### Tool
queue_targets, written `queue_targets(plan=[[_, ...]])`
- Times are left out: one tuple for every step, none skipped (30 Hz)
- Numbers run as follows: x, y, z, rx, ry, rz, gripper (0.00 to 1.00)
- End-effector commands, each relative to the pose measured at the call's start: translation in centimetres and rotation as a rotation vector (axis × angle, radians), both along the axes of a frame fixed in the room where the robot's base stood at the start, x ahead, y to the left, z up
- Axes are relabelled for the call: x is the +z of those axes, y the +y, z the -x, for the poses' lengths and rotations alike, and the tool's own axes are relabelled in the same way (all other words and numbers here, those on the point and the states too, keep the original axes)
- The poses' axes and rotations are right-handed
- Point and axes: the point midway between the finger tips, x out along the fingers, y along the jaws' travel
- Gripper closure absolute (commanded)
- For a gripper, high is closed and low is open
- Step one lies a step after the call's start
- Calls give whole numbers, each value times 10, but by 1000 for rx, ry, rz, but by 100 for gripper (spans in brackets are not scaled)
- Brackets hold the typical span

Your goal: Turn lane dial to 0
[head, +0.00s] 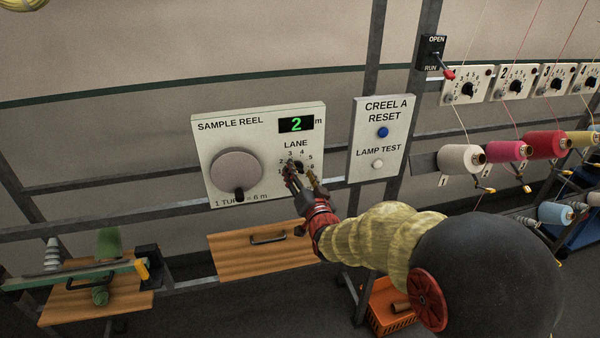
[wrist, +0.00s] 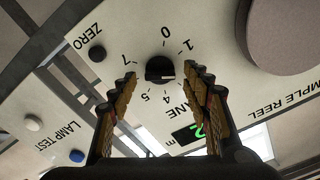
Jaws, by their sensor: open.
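The lane dial (wrist: 160,69) is a small black knob with a white mark on a cream panel, ringed by numbers. In the wrist view its mark points right, toward my right-hand finger, which hides the numbers there; 0 is above the knob and 1 at its upper right. My gripper (wrist: 161,75) is open, with one finger on each side of the knob; I cannot tell whether they touch it. In the head view my gripper (head: 299,174) is at the dial and covers much of it. The sample reel panel (head: 222,128) shows a green 2 m display (head: 296,124).
A large grey reel knob (head: 237,168) is left of the dial. A panel with a blue reset button (head: 383,132) and a white lamp test button (head: 377,164) is to the right. A wooden drawer (head: 230,256) is below. Yarn cones (head: 460,158) and numbered dials stand farther right.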

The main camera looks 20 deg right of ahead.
Motion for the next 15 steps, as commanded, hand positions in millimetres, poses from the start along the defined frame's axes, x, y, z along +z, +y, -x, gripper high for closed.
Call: queue_targets(plan=[[0,0,-3,1,1,0,52],[0,0,-4,0,0,0,52],[0,0,-5,0,0,0,52],[0,0,-6,0,0,0,52],[0,0,-6,0,0,0,52],[0,0,-6,0,0,0,52],[0,0,-6,0,0,0,52],[0,0,-6,0,0,0,52],[0,0,-6,0,0,0,52],[0,0,-6,0,0,0,52],[0,0,-6,0,0,0,52],[0,0,-6,0,0,0,53],[0,0,-6,0,0,0,55],[0,0,-6,0,0,0,57],[0,0,-6,0,0,0,59]])
